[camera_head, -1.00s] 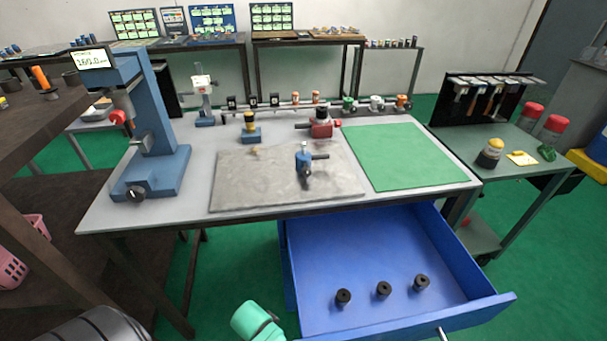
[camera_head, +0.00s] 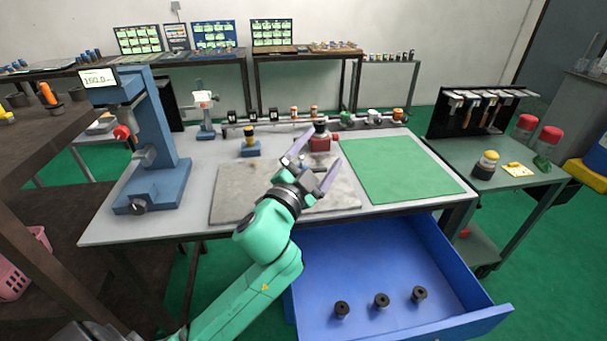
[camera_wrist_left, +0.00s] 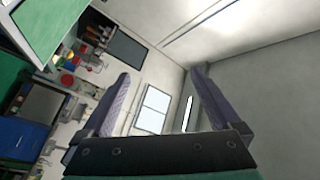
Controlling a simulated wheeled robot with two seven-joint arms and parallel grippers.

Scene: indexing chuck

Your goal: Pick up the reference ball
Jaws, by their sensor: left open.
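I cannot make out the reference ball with certainty in either view. My left gripper (camera_head: 320,158) is raised over the grey plate (camera_head: 235,190) on the workbench, its two purple-grey fingers spread and nothing between them. In the left wrist view the open fingers (camera_wrist_left: 160,75) point toward the wall. A red block (camera_head: 319,145) with a dark rounded top stands just behind the fingers in the head view. A blue block (camera_head: 251,149) with a yellow and black top stands left of it. The gripper hides the blue fixture on the plate. My right gripper is not in view.
A blue press (camera_head: 150,150) stands at the bench's left. A green mat (camera_head: 400,170) lies clear at the right. A rail (camera_head: 285,121) with small parts runs along the back. The open blue drawer (camera_head: 395,265) in front holds three dark cylinders. A side table (camera_head: 490,150) stands right.

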